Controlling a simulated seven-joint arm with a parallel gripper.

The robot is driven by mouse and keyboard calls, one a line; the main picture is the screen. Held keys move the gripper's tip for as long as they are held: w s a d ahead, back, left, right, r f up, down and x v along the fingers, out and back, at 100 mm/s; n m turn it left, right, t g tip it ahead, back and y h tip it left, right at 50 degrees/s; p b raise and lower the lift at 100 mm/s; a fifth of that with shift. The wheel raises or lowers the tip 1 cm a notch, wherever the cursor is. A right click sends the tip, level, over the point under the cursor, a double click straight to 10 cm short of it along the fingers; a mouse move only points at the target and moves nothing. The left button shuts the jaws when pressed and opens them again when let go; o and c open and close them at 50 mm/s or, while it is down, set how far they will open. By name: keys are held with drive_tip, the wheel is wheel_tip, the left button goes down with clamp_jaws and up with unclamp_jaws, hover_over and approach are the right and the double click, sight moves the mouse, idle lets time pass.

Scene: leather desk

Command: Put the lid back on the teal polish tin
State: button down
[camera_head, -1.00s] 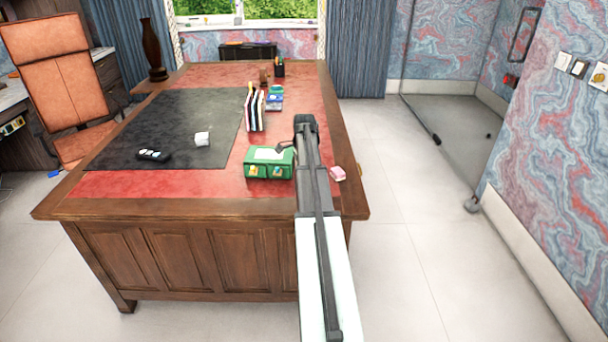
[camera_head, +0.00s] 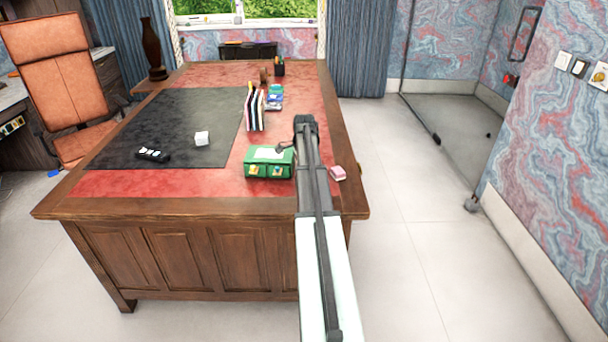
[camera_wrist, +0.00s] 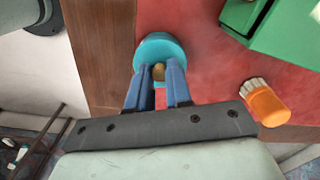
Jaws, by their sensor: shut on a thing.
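In the wrist view a round teal piece (camera_wrist: 160,48) with a small gold knob (camera_wrist: 158,73) shows at the fingertips, over the red leather close to the desk's wooden border. My gripper (camera_wrist: 158,80) is shut on the knob, one blue finger on each side. The teal piece looks like the lid of the polish tin. I cannot tell whether the tin is directly under it or how large any gap is. In the head view my arm hides the lid, the tin and the fingertips.
A green box (camera_head: 269,162) stands beside my arm and also shows in the wrist view (camera_wrist: 292,35). An orange brush (camera_wrist: 265,105) lies near the fingers. A pink block (camera_head: 338,173) is right of the arm. Upright books (camera_head: 255,108) stand farther back.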

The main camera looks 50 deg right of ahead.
drive_tip(key=shift+c, duration=2.4)
unclamp_jaws()
drive_tip(key=shift+r, duration=0.1)
drive_tip(key=shift+r, duration=3.4)
drive_tip(key=shift+c, duration=0.4)
clamp_jaws()
drive_tip(key=shift+f, duration=2.8)
